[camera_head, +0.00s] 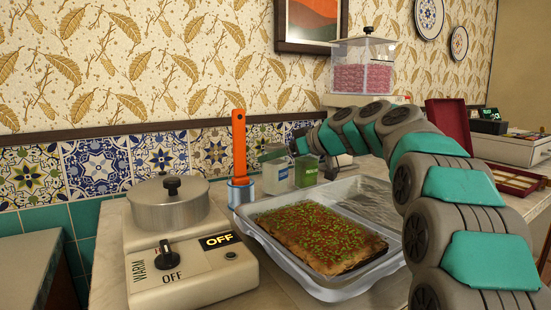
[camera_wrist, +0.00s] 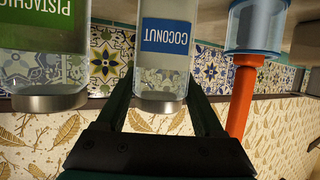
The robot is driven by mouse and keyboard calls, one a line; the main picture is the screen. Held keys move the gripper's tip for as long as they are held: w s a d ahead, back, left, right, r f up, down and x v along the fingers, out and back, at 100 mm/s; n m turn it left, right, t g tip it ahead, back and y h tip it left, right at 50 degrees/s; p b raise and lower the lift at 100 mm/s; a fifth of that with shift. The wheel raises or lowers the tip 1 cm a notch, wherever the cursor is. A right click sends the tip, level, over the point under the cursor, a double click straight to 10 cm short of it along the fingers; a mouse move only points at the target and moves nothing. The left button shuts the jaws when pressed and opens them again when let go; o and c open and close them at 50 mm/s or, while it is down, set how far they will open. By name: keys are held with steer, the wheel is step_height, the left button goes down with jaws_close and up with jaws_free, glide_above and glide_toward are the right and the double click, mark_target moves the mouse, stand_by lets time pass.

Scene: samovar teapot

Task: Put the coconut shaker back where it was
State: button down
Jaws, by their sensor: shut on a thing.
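The coconut shaker (camera_wrist: 164,60) is a clear container with a blue COCONUT label and a metal cap. My gripper (camera_wrist: 160,88) is shut on it, with one finger on each side of it in the wrist view, which is upside down. In the head view the shaker (camera_head: 275,176) stands upright at the back of the counter, between the blue holder and the pistachio shaker. The pistachio shaker (camera_head: 306,172), with a green label, is close beside it and also shows in the wrist view (camera_wrist: 40,50). I cannot tell whether the coconut shaker's base touches the counter.
A blue holder (camera_head: 240,193) with an orange-handled tool (camera_head: 239,143) stands left of the shaker. A tray (camera_head: 285,262) holding a green-sprinkled cake (camera_head: 318,235) lies in front. A warmer (camera_head: 170,255) with a lidded pot stands at left. The tiled wall is close behind.

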steer(key=shift+f, duration=0.3)
jaws_free()
stand_by(0.3)
steer(key=b+v, duration=0.2)
steer(key=v, duration=1)
steer(key=shift+s, duration=0.1)
